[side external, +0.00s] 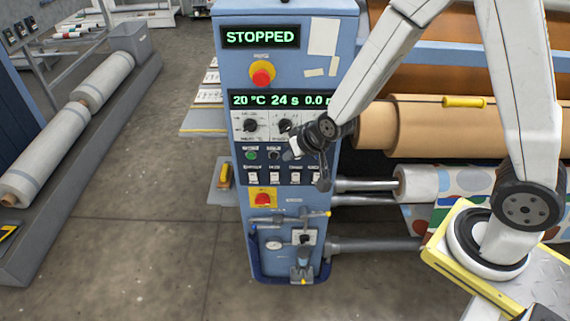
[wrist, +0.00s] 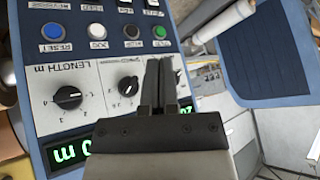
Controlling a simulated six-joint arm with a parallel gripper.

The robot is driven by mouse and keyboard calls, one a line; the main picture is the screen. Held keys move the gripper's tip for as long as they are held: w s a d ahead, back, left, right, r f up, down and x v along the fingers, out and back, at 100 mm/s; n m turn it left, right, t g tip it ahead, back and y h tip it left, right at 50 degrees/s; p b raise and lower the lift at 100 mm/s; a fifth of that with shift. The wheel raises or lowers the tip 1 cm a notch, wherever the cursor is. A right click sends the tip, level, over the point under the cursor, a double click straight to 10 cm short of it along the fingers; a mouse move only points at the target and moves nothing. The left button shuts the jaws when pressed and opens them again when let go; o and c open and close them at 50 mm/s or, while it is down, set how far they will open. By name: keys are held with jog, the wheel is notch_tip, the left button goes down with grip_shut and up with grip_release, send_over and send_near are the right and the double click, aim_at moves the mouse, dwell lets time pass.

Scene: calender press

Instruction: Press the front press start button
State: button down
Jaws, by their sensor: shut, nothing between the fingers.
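The blue press control column (side external: 230,120) stands upright, its top display (side external: 260,37) reading STOPPED. A green button (side external: 251,155) sits at the left of a button row under two dials. In the wrist view, where the panel appears upside down, the green button (wrist: 160,32) is at the right end of the row, just beyond my fingertips, with a small label under it. My gripper (wrist: 160,62) is shut and empty, its fingers pointing toward the green button with a visible gap in the picture. In the side view my gripper (side external: 292,150) is in front of the panel, right of the button.
A black button (wrist: 130,32), a white button (wrist: 96,30) and a blue button (wrist: 53,32) share the row. Dials (wrist: 68,97) adjoin it. Red emergency buttons (side external: 262,75) sit above and below (side external: 263,199).

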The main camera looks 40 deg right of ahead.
aim_at(251, 156)
jog(key=w+a+f+m+t, duration=0.2)
jog(key=w+a+f+t, duration=0.1)
jog(key=f, duration=0.3)
jog(key=w+a+f+m+t, duration=0.2)
jog(key=w+a+f+t, duration=0.2)
jog(key=w+f+t, duration=0.1)
jog(key=shift+f+m+t+h, duration=0.3)
jog(key=shift+f+m+t, duration=0.15)
jog(key=shift+f, duration=0.25)
jog(key=shift+w, duration=0.15)
jog(key=w+d, duration=0.6)
dwell(0.8)
jog(key=shift+w+d, duration=0.15)
jog(key=shift+d, duration=0.05)
dwell(1.9)
jog(key=shift+w+d, duration=0.15)
jog(key=shift+d, duration=0.05)
